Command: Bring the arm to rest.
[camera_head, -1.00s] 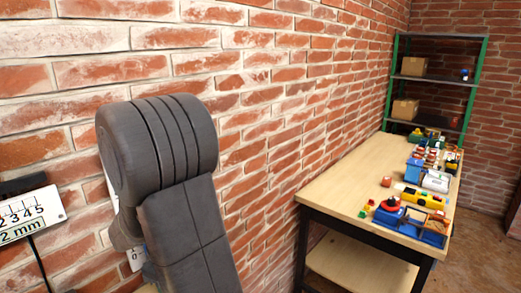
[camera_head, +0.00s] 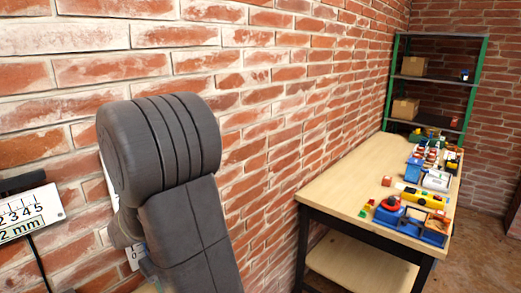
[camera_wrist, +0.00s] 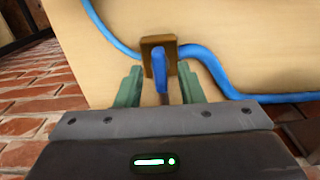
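In the wrist view my gripper (camera_wrist: 160,68) has its two green fingers apart, with a gap on each side of a narrow blue and dark upright piece (camera_wrist: 159,66). That piece stands in front of a small brown block (camera_wrist: 172,48). The block is against a pale wooden panel (camera_wrist: 255,45), and I cannot tell whether the fingers touch anything. In the head view the grey links of my arm rise at the left in front of the brick wall, and the gripper is not visible there.
A blue cable (camera_wrist: 208,60) runs across the panel on both sides of the block. In the head view a wooden table (camera_head: 345,180) with several toys stands right of my arm along the brick wall (camera_head: 265,95). A green-framed shelf (camera_head: 432,82) stands behind. A numbered scale (camera_head: 28,213) is at the left edge.

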